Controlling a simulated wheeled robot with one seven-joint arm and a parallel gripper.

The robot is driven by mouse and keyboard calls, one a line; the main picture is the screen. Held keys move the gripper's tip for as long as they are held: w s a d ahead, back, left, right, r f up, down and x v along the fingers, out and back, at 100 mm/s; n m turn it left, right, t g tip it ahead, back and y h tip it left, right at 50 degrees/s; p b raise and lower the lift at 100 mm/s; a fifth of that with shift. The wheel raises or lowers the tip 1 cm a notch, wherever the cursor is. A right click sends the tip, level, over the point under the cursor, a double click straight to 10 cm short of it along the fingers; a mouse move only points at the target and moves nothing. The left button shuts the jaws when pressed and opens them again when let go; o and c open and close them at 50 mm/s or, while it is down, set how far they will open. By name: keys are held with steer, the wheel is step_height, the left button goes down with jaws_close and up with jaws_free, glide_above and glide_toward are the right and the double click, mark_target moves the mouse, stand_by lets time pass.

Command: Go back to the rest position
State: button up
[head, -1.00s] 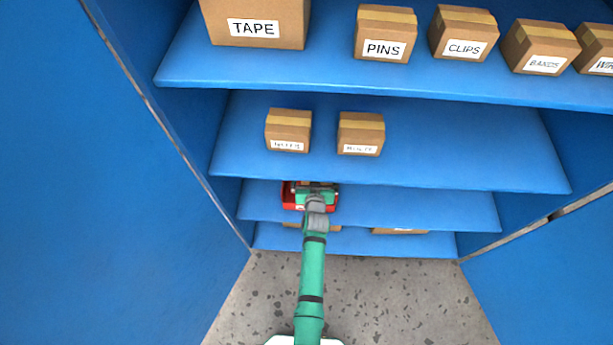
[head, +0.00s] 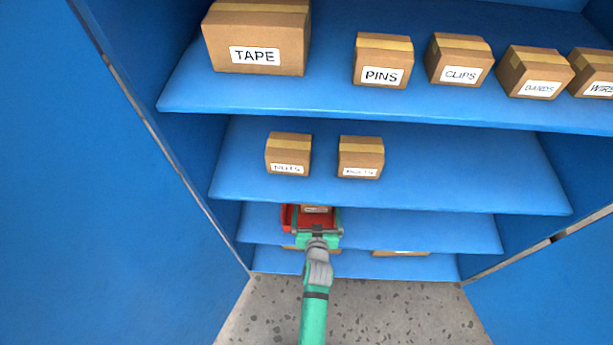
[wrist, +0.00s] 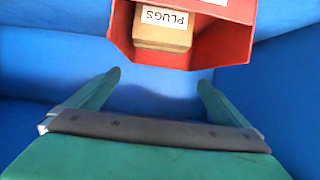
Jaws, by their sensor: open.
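My gripper (head: 318,233) is green and open, in front of the third shelf in the head view. In the wrist view its two fingers (wrist: 158,85) are spread with nothing between them. A red bin (head: 288,217) stands on that shelf just beyond the fingertips. It also shows at the top of the wrist view (wrist: 240,45). A brown box labelled PLUGS (wrist: 163,37) is inside the bin, and the fingers are apart from both. In the head view the gripper and arm hide part of the bin.
Blue shelves (head: 450,232) fill the cabinet, with blue doors on the left (head: 90,220) and right (head: 560,270). Boxes such as TAPE (head: 255,38) and PINS (head: 383,60) stand on the upper shelf. Two smaller boxes stand below. The speckled floor (head: 400,300) is clear.

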steer(key=s+r+h, duration=0.1)
steer(key=s+r, duration=0.1)
steer(key=s, duration=0.9)
steer(key=s+r, duration=0.3)
steer(key=s, duration=0.7)
steer(key=s+r+t, duration=0.1)
steer(key=s+r, duration=1.3)
steer(key=s, duration=0.1)
steer(key=shift+a+r+m+t, duration=0.2)
steer(key=shift+r+m+t, duration=0.1)
steer(key=shift+r+t, duration=0.1)
steer(key=shift+s, duration=0.1)
